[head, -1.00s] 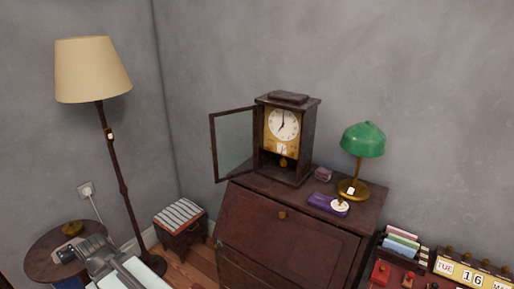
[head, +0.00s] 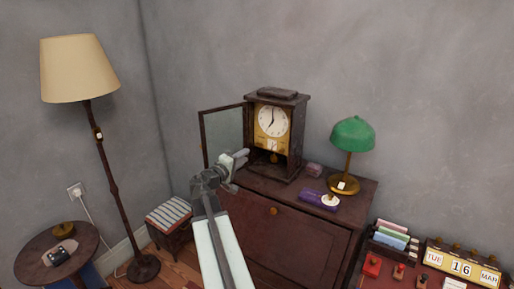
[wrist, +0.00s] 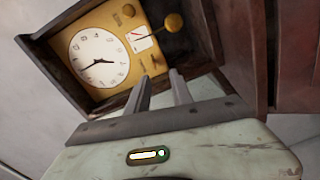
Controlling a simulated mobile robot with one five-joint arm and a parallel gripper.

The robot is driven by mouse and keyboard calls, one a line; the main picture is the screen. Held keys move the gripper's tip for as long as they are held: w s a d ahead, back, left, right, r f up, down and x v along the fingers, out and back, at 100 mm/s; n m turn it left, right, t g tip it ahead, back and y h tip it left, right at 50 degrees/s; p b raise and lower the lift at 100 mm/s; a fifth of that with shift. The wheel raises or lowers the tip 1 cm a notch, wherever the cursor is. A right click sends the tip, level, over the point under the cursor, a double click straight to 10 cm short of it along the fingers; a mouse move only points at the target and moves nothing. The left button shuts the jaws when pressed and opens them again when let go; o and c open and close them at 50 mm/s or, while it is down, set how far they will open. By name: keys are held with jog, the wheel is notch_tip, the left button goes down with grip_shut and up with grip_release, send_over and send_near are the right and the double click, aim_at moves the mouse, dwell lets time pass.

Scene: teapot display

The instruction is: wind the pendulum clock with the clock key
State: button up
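The pendulum clock (head: 277,150) stands upright on the dark wooden desk. Its glass door (head: 222,138) is swung open to the left. The white dial (head: 272,120) sits on a brass plate, with a small white panel and a round brass pendulum bob below it. The wrist view shows the tilted dial (wrist: 97,58) and the bob (wrist: 174,22) close ahead. My gripper (head: 243,156) is in front of the clock's lower left side, near the open door. In the wrist view the fingers (wrist: 161,82) are apart, with no held thing clearly visible. I cannot make out the clock key.
On the desk are a green lamp (head: 351,150), a purple box (head: 315,198) and a small reddish box (head: 314,170). A floor lamp (head: 117,200), striped stool (head: 168,213) and round table (head: 50,245) stand at left. A calendar (head: 459,268) is at right.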

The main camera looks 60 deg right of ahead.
aim_at(260, 144)
jog(key=d, duration=0.8)
jog(key=shift+s+d+r, duration=0.2)
jog(key=shift+d+r, duration=0.15)
jog(key=shift+r, duration=0.05)
jog(key=shift+a, duration=0.1)
grip_shut()
